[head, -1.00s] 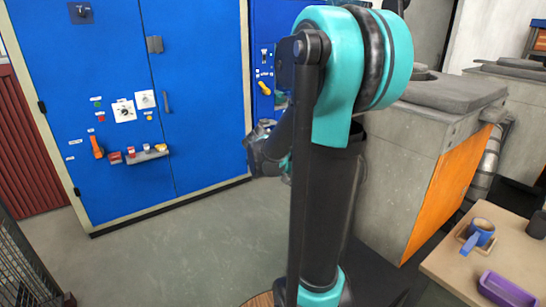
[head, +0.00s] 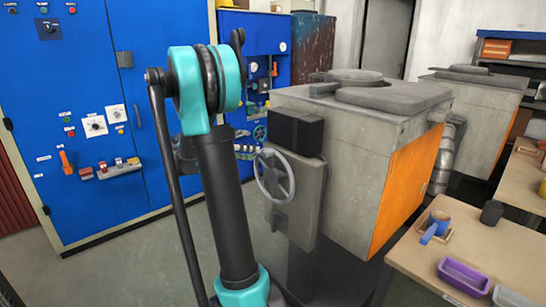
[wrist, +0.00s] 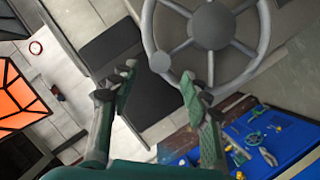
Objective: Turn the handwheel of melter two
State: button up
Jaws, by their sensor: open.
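A grey spoked handwheel (head: 276,177) stands upright on the front of the near melter (head: 345,150), a grey block with an orange side panel. No number is readable on it. In the wrist view the wheel's hub (wrist: 211,25), spokes and rim fill the top right, with a round knob on the rim at lower left. My gripper (wrist: 160,88) is open and empty, its two fingers spread below the wheel in that picture. The right fingertip is close to the rim; I cannot tell whether it touches.
A second melter (head: 480,105) stands behind at right. A blue cabinet (head: 85,190) with switches is at left, and a blue valve panel (head: 232,45) is behind.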

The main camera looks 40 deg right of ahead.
aim_at(274, 155)
jog(key=x, duration=1)
jog(key=shift+d, duration=0.4)
jog(key=shift+c, duration=0.2)
grip_shut()
